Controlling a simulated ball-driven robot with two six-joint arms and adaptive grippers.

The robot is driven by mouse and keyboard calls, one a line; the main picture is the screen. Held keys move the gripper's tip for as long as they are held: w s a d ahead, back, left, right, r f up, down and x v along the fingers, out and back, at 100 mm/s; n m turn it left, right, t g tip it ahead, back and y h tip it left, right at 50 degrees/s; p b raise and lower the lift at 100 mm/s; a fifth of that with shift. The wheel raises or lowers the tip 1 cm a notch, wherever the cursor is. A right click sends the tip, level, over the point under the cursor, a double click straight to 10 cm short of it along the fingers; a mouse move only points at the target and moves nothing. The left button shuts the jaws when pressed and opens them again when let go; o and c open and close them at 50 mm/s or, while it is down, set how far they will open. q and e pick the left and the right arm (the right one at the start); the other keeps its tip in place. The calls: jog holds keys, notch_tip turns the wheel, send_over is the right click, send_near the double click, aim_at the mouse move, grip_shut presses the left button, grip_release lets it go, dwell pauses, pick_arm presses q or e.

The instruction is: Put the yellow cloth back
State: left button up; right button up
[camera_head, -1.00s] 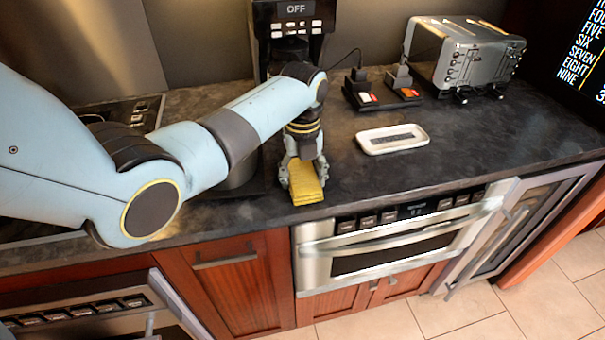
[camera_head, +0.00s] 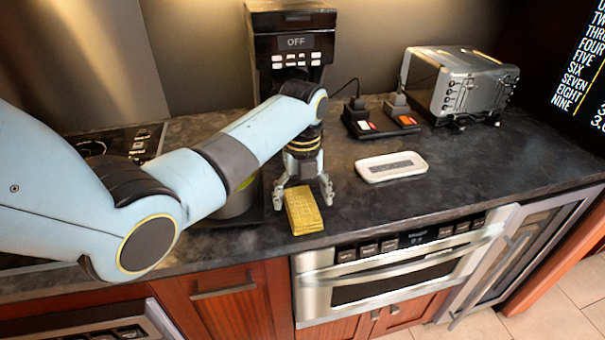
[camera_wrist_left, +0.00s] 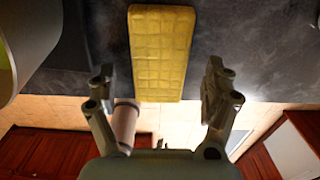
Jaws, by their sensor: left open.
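The yellow cloth (camera_head: 303,212) is a flat folded rectangle with a grid pattern. It lies on the dark counter near its front edge. My left gripper (camera_head: 303,198) is open over the cloth's far end, with one finger on each side. In the left wrist view the cloth (camera_wrist_left: 161,55) lies ahead of the open fingers (camera_wrist_left: 163,88), with a gap on both sides, and neither finger appears to touch it. My right gripper is in no view.
A white tray (camera_head: 365,173) lies to the right of the cloth. A coffee machine (camera_head: 268,45) stands behind, with a pot (camera_head: 240,207) left of the gripper. A toaster (camera_head: 470,85) stands at back right. The steel drawer (camera_head: 395,252) is below the counter.

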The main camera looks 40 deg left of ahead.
aim_at(303, 204)
pick_arm(q)
notch_tip(303, 204, up, 10)
jog(key=shift+f, duration=0.2)
dwell(0.4)
